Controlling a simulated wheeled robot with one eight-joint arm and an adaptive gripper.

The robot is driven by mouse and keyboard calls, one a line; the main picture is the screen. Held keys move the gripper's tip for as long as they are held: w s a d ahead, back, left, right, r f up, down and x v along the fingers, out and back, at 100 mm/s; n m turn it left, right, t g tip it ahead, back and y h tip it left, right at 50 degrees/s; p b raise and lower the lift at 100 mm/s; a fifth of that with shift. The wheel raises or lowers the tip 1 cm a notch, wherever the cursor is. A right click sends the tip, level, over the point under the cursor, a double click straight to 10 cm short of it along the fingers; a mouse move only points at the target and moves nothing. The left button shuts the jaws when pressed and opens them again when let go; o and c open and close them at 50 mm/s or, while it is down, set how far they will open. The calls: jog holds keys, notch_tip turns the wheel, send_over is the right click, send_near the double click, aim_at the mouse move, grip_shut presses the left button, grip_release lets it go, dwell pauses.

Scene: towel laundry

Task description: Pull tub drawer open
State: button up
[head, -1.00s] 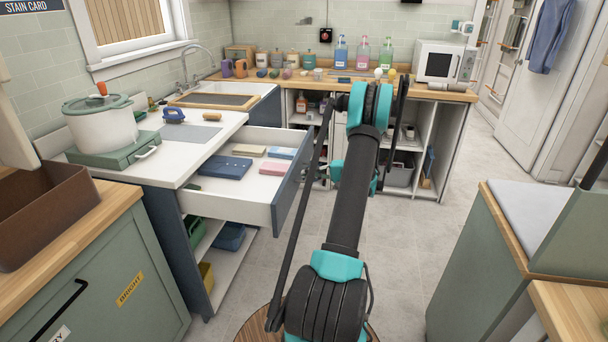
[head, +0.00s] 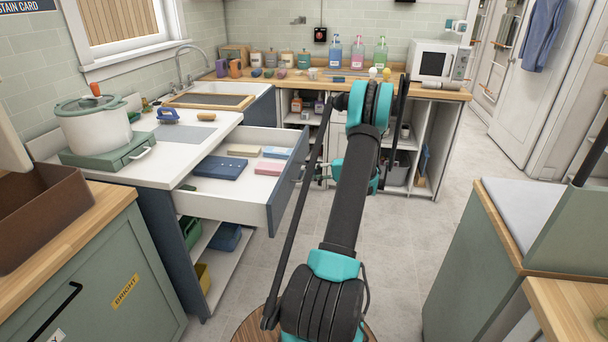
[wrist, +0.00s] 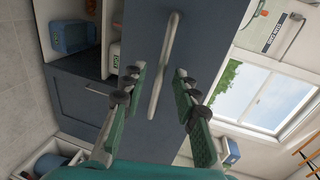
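A drawer under the white counter stands open in the head view, its dark blue front (head: 289,188) facing right. Folded towels lie inside it, including a dark blue one (head: 221,167), a beige one and a pink one (head: 271,168). In the wrist view a dark blue front carries a pale bar handle (wrist: 166,62). My gripper (wrist: 160,73) is open, with one green finger on each side of the handle. I cannot tell whether either finger touches it. In the head view my arm hides most of the gripper.
A white pot (head: 95,127) stands on the counter. Below the drawer is an open shelf with a blue tub (head: 227,237). A green cabinet (head: 90,280) is at near left and another green unit (head: 470,260) at right.

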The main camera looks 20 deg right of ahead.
jog(key=v, duration=0.9)
jog(key=shift+d, duration=0.2)
jog(key=shift+s, duration=0.1)
